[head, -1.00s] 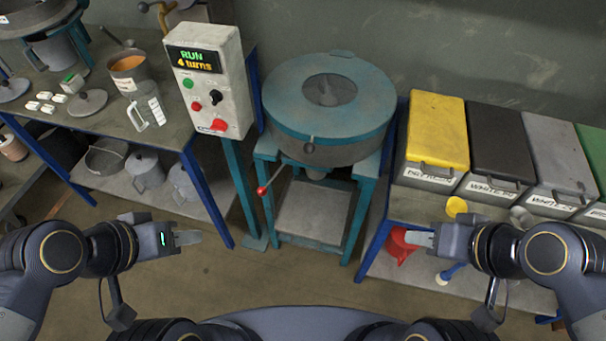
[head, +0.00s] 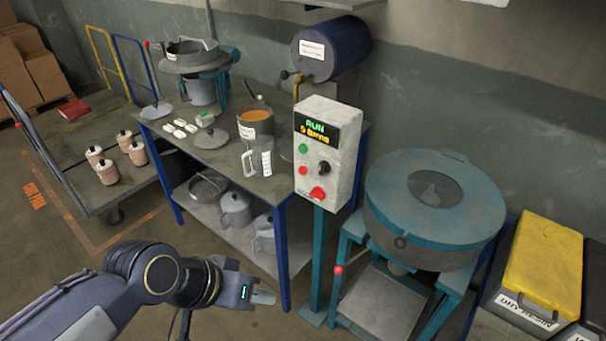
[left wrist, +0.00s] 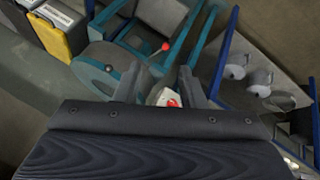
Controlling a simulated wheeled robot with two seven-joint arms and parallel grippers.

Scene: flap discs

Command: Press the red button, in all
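The grey-white control box (head: 328,150) stands on a teal post, with a lit display that reads RUN and a turn count that looks like 5. Its large red button (head: 318,194) is at the bottom of the face. A smaller red button (head: 304,171), a green button (head: 303,148) and a black knob (head: 323,167) sit above it. My left gripper (head: 264,297) is empty, below and left of the box, apart from it. In the left wrist view its fingers are spread, with a red button (left wrist: 172,103) visible between them in the distance. My right gripper is out of view.
The teal round machine (head: 435,205) with a red-knobbed lever (head: 338,270) stands right of the box. A workbench (head: 240,183) with pots and a jug is to the left. Lidded bins, one with a yellow lid (head: 543,262), are at right. Floor near my left gripper is open.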

